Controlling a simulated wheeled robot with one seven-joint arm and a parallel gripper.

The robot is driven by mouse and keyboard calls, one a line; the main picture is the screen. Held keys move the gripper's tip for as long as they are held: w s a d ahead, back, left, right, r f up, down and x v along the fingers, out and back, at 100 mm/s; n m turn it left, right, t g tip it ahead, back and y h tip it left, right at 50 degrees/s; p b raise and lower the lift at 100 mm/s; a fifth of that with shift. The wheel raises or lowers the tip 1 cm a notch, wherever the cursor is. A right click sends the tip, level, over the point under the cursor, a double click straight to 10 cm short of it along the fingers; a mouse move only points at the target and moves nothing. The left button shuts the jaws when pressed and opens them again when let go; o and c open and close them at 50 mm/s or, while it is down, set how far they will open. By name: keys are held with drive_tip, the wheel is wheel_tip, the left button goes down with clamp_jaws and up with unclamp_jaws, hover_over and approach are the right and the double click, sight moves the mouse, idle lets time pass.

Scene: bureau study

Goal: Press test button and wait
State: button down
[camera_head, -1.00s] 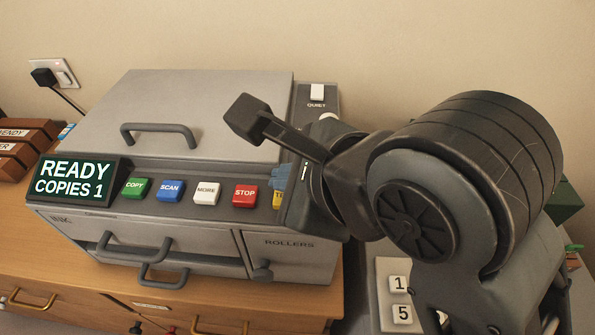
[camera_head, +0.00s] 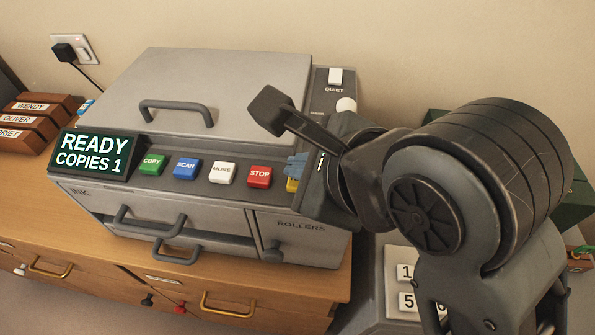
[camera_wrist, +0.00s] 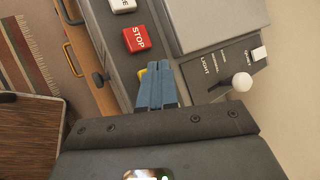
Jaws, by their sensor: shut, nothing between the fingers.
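The yellow test button (camera_head: 291,186) is at the right end of the button row on the grey copier (camera_head: 230,95). It is mostly hidden by my gripper; a yellow sliver also shows in the wrist view (camera_wrist: 142,74). My gripper (camera_head: 297,166) has blue fingers, shut and empty, with their tips at the yellow button. In the wrist view the fingers (camera_wrist: 158,84) lie together just beside it. I cannot tell whether they touch it. The display (camera_head: 93,154) reads READY, COPIES 1.
Left of the yellow button are the red STOP (camera_head: 259,176), white MORE (camera_head: 222,173), blue SCAN (camera_head: 186,168) and green COPY (camera_head: 151,165) buttons. A QUIET switch (camera_head: 336,76) and white knob (camera_head: 346,105) stand behind. A numbered keypad (camera_head: 398,292) is at lower right.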

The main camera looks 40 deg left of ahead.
drive_tip(key=shift+f, duration=0.2)
drive_tip(key=shift+r, duration=0.2)
drive_tip(key=shift+r+p, duration=0.75)
drive_tip(key=shift+p, duration=0.65)
wheel_tip(320, 180, up, 6)
drive_tip(key=p, duration=0.9)
drive_tip(key=shift+f, duration=0.15)
